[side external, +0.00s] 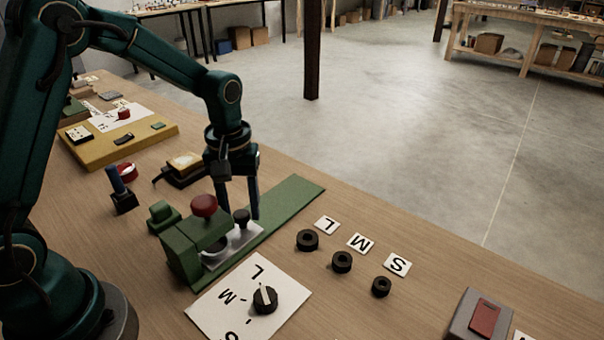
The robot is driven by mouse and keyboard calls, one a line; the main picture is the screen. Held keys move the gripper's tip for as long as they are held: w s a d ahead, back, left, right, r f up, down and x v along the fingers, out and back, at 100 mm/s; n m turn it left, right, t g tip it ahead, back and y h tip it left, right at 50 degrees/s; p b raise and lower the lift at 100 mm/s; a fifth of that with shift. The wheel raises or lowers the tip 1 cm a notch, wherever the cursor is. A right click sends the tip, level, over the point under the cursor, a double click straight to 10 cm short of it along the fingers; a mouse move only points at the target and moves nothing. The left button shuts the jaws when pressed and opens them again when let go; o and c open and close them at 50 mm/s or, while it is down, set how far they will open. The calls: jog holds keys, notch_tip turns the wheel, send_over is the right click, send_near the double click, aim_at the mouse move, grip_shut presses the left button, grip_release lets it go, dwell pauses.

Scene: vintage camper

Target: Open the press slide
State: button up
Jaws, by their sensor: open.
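The press is a green block body (182,254) with a red knob (204,206) on top, at the centre left of the side external view. A light metal slide (214,261) with a small black knob (241,217) sits beside it on a long green base strip (296,199). My gripper (240,208) points down over the slide, its fingers on either side of the black knob. It is open. Whether a finger touches the knob cannot be told.
Black rings (341,262) lie by cards (361,243) marked L, M and S to the right. A dial (265,299) stands on a lettered sheet (208,303) in front. A red-topped grey box (482,318) is at front right. A yellow board (157,143) lies at the back left.

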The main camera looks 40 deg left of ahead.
grip_shut()
jog(key=shift+r, duration=0.1)
dwell(1.2)
